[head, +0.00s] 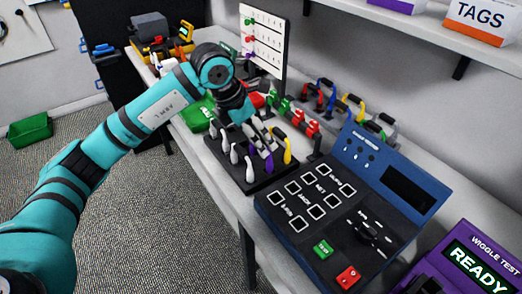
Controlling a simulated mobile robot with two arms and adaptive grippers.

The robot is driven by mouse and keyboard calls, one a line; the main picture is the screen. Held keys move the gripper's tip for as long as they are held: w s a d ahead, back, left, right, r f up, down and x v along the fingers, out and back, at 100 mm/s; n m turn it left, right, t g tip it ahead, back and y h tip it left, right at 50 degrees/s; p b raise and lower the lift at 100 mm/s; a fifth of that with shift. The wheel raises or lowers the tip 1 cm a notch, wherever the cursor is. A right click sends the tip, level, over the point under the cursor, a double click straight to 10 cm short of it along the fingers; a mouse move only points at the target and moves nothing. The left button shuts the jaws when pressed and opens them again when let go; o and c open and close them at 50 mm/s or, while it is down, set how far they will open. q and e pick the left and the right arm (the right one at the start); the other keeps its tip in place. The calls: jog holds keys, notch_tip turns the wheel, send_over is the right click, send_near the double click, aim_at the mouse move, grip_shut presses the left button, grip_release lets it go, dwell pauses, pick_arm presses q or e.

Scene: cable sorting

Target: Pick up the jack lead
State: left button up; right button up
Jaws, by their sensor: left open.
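My left gripper (258,134) is open and points down over the back of a black rack (262,183). Upright leads stand in the rack: several white ones (234,153) at the front left, a purple one (268,160) and a yellow one (287,151) at the right. The gripper's fingers hide part of the rack's back. I cannot tell which lead is the jack lead, nor whether the fingers touch any lead. My right gripper is not in view.
A blue tester (270,208) with green and red buttons stands right of the rack. A purple wiggle tester (455,270) is at the lower right. Red and green connectors (299,117) and coloured leads (350,104) line the back. A green tray (198,114) lies left of the rack.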

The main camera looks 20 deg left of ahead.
aim_at(265, 159)
pick_arm(q)
jog(key=x, duration=0.3)
jog(key=shift+w+d+f, duration=0.2)
jog(key=shift+f, duration=0.25)
jog(key=p+x, duration=0.1)
jog(key=x, duration=0.3)
jog(key=shift+w+d+p, duration=0.1)
jog(key=shift+w+p, duration=0.2)
jog(key=shift+p, duration=0.1)
jog(key=shift+w+f, duration=0.15)
jog(key=shift+f, duration=0.35)
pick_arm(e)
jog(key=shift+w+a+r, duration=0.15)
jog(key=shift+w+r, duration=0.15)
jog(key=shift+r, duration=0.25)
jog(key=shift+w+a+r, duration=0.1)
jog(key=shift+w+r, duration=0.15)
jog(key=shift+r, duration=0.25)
